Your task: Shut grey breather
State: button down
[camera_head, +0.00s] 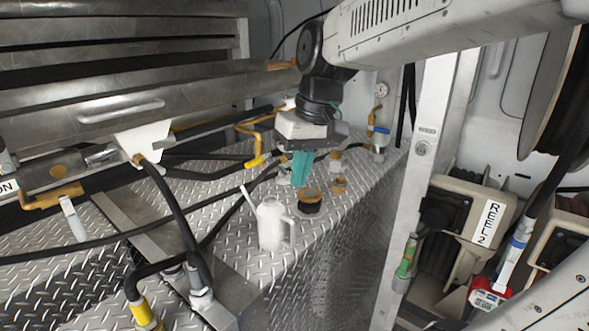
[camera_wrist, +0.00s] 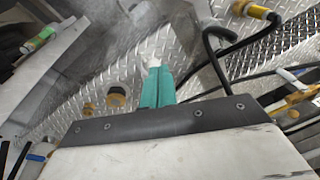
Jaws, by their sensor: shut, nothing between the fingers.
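My gripper (camera_head: 301,172) has teal fingers, closed together with nothing between them. It points down over the diamond-plate tank top (camera_head: 270,262), just behind a black-and-amber cap (camera_head: 309,201). In the wrist view, the closed fingers (camera_wrist: 158,84) cover part of the plate. A small grey fitting (camera_head: 284,174) stands just left of the fingers in the head view; I cannot tell whether it is the grey breather or whether it is open. Brass-coloured caps (camera_head: 339,185) stand to the right. The black-and-amber cap (camera_wrist: 116,97) shows left of the fingers in the wrist view.
A white jug (camera_head: 271,224) stands on the plate in front of my gripper. Black hoses (camera_head: 165,195) cross the left side. A metal post (camera_head: 425,150) and the REEL 2 housing (camera_head: 480,218) bound the right.

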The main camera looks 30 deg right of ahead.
jog(key=w+d+f+y, duration=0.1)
jog(key=w+d, duration=0.3)
jog(key=w, duration=0.4)
jog(key=w+d+f+t, duration=0.1)
jog(key=w+d, duration=0.3)
jog(key=w, duration=0.3)
jog(key=w+d+f+y, duration=0.1)
jog(key=w+d, duration=0.4)
jog(key=w, duration=0.3)
jog(key=w+d+f+t+y, duration=0.1)
jog(key=w+d+f+t, duration=0.1)
jog(key=w+d+f, duration=0.65)
jog(key=w+d+f+t, duration=0.1)
jog(key=w+d+f, duration=0.5)
jog(key=d, duration=0.5)
send_near(288, 176)
jog(key=shift+m, duration=0.4)
jog(key=f, duration=0.1)
jog(key=w+d+f, duration=0.1)
jog(key=f, duration=0.1)
jog(key=shift+w+d+f, duration=0.2)
jog(key=shift+d+f, duration=0.2)
jog(key=shift+w+a+f, duration=0.1)
jog(key=shift+w+a, duration=0.15)
jog(key=shift+a, duration=0.75)
jog(key=shift+w+a+f, duration=0.1)
jog(key=shift+w+a, duration=0.1)
jog(key=shift+a, duration=0.85)
jog(key=shift+d, duration=0.1)
jog(key=shift+s, duration=0.1)
